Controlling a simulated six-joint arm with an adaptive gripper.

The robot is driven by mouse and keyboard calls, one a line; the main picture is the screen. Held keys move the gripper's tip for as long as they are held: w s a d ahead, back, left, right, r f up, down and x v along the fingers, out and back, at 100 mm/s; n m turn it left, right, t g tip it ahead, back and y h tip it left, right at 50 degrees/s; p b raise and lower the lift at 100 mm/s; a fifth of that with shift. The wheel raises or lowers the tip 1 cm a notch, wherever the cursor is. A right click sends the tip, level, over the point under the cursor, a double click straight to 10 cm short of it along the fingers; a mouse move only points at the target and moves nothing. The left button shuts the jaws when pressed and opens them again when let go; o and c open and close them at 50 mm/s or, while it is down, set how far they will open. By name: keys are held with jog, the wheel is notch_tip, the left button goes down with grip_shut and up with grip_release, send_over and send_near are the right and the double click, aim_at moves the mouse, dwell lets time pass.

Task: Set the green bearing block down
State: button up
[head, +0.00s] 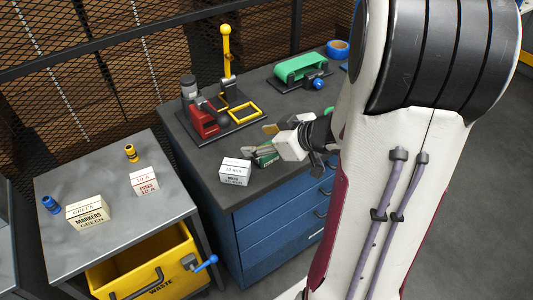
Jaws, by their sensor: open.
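My gripper (263,144) is over the near part of the dark top of the blue drawer cabinet (270,235), with its jaws open and pointing left. A small green piece (266,158), which looks like the green bearing block, is at the gripper's near side, low over the cabinet top. The gripper partly hides it, and I cannot tell whether it touches a finger or rests on the surface.
A white labelled box (235,171) stands just left of the gripper. Behind are a red vise-like fixture with a yellow lever (227,50), a yellow frame (244,112) and a green-belted conveyor (300,67). A grey table (105,190) with boxes and a yellow waste bin (150,265) are left.

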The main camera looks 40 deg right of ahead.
jog(key=d+f+m, duration=0.1)
jog(key=s+d+f+m+h, duration=0.1)
jog(key=s+d+f+m+g+h, duration=0.1)
jog(key=d, duration=0.1)
jog(key=shift+s+m, duration=0.1)
jog(key=shift+m, duration=0.2)
jog(key=shift+f, duration=0.15)
jog(key=shift+x, duration=1.25)
jog(key=shift+x, duration=2.6)
jog(key=shift+s+f, duration=0.15)
jog(key=shift+c, duration=0.4)
jog(key=shift+d, duration=0.1)
jog(key=c, duration=1.4)
